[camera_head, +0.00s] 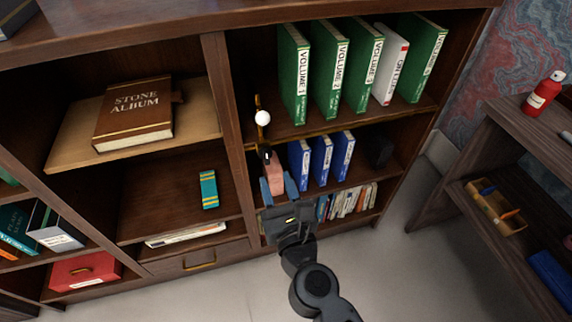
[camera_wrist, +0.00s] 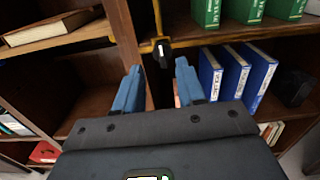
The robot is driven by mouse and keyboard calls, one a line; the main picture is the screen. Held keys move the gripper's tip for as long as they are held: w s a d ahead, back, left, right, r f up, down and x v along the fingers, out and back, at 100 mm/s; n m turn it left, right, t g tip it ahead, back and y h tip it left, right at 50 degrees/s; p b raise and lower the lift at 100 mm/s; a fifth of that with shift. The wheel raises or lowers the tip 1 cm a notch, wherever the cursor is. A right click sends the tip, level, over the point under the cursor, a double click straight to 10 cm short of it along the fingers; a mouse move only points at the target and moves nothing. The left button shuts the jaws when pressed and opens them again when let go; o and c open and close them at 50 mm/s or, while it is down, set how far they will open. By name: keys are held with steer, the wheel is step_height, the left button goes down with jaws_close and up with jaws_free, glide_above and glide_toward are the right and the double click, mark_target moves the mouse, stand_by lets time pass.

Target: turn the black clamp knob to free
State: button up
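The black clamp knob (camera_wrist: 162,53) with a white mark sits on a brass bracket at the shelf's upright divider. In the wrist view it appears just beyond and between my fingertips. In the head view the knob (camera_head: 266,157) is small and dark, just above my gripper. My gripper (camera_head: 276,180) has two blue fingers, spread apart, pointing at the bookcase. In the wrist view my gripper (camera_wrist: 159,72) is open with a gap between its fingers. No contact with the knob is visible.
A brass rod with a white ball (camera_head: 263,118) stands above the knob. Blue binders (camera_head: 320,160) stand close on the right, and green volumes (camera_head: 328,72) stand on the shelf above. A pinkish object (camera_head: 275,172) shows between my fingers. The divider is close on the left.

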mark_target(266, 154)
steer(key=x, duration=0.7)
steer(key=shift+w+a, duration=0.1)
steer(key=shift+w, duration=0.3)
jaws_close()
